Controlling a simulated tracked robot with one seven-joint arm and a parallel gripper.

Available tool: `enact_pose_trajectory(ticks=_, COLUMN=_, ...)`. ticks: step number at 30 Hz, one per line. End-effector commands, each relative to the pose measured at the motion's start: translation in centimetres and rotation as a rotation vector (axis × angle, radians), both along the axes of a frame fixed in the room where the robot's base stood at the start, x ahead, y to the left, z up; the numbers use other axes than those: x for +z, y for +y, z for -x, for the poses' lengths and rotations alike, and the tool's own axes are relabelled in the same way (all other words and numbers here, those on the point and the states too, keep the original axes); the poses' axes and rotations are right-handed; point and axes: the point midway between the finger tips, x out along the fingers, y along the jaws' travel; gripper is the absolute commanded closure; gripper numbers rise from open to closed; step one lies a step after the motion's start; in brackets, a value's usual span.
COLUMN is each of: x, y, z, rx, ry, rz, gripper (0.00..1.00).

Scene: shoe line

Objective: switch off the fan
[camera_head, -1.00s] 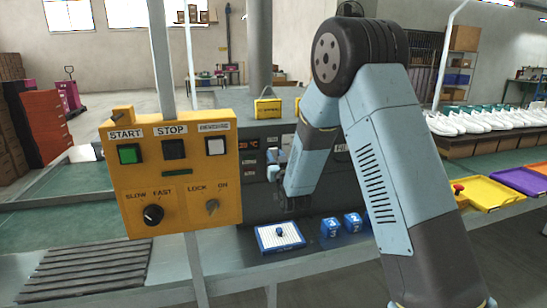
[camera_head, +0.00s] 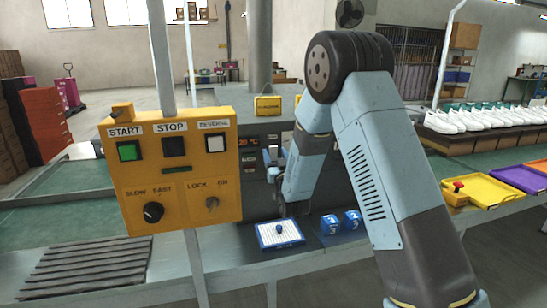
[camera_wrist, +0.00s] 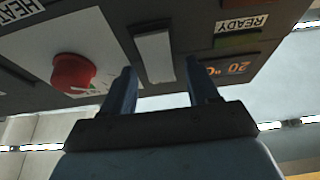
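In the wrist view my gripper (camera_wrist: 162,82) is open, its two fingers apart with nothing between them that I can see held. A pale rectangular switch or plate (camera_wrist: 155,54) on the dark machine panel shows beyond and between the fingertips; I cannot tell whether they touch it. Its label is not readable. In the head view my gripper (camera_head: 272,168) is small and partly hidden by my arm, close to the dark machine front (camera_head: 258,199).
The wrist view also shows a red knob (camera_wrist: 73,72) left of the fingers and a lit display (camera_wrist: 228,68) to the right. A yellow control box (camera_head: 172,172) stands at left. A white-and-blue tray (camera_head: 279,234) and blue blocks (camera_head: 340,223) lie below my arm.

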Motion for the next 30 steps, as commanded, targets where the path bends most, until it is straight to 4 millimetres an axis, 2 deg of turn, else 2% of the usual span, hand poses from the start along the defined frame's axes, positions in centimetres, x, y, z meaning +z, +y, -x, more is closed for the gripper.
enact_pose_trajectory(ticks=7, x=-0.1, y=-0.1, z=0.2, rx=0.000, ry=0.001, rz=0.000, gripper=0.40)
enact_pose_trajectory(ticks=11, x=-0.6, y=-0.4, z=1.2, rx=-0.001, ry=0.003, rz=0.000, gripper=0.40)
enact_pose_trajectory(ticks=24, x=-3.6, y=-2.5, z=8.6, rx=0.000, ry=0.005, rz=0.001, gripper=0.40)
enact_pose_trajectory(ticks=30, x=-4.7, y=-3.2, z=11.2, rx=0.000, ry=0.004, rz=0.001, gripper=0.40)
